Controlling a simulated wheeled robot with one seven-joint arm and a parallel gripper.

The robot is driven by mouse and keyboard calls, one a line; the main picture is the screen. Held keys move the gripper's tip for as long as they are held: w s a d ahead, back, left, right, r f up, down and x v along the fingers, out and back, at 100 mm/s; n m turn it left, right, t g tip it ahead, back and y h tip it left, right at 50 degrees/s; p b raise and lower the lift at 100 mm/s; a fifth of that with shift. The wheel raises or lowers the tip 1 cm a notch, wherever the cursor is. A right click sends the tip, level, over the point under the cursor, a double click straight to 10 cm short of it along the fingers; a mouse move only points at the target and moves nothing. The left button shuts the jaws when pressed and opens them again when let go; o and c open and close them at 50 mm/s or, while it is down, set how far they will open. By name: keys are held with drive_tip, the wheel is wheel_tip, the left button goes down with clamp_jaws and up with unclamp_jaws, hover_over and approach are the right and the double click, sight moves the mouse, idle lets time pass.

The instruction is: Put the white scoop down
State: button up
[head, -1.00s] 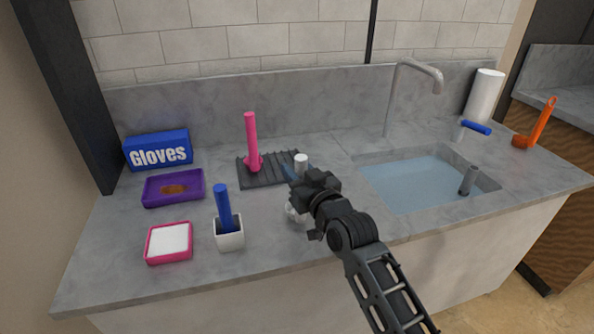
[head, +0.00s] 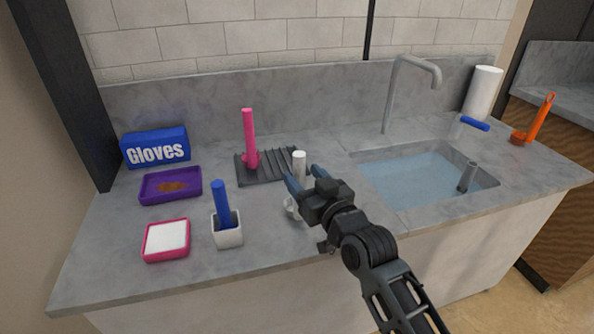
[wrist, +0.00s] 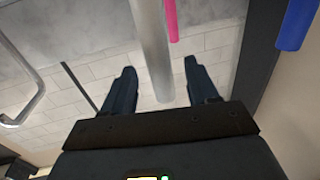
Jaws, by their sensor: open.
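The white scoop stands upright on the counter, with its pale handle (head: 299,160) pointing up and its bowl (head: 291,207) low beside my gripper. My gripper (head: 301,174) is open, with its dark fingers spread on either side of the handle. In the wrist view the handle (wrist: 152,50) rises between the two separated fingers of my gripper (wrist: 160,68), with gaps on both sides. My gripper body hides part of the scoop's lower end in the head view.
A pink scoop (head: 249,140) stands on a dark ribbed mat (head: 275,174) behind. To the left are a white cup (head: 228,236) with a blue handle (head: 221,203), a purple tray (head: 150,192) and a pink-rimmed dish (head: 149,252). A sink (head: 430,183) lies right.

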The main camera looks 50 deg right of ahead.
drive_tip(key=v, duration=0.7)
drive_tip(key=shift+b, duration=0.4)
drive_tip(key=s+a+f+n+y, duration=0.25)
drive_tip(key=s+a+f, duration=0.25)
drive_tip(key=s+a, duration=0.55)
drive_tip(key=s+a+r+n+g+y, duration=0.1)
drive_tip(key=s+a+y, duration=0.1)
drive_tip(key=s, duration=0.6)
drive_tip(key=s+a+r+n+y, duration=0.1)
drive_tip(key=s+a+y, duration=0.1)
drive_tip(key=s+a, duration=0.3)
drive_tip(key=s, duration=0.3)
drive_tip(key=shift+r+g, duration=0.35)
drive_tip(key=shift+g, duration=0.05)
drive_tip(key=shift+a+y, duration=0.2)
drive_tip(key=shift+y, duration=0.05)
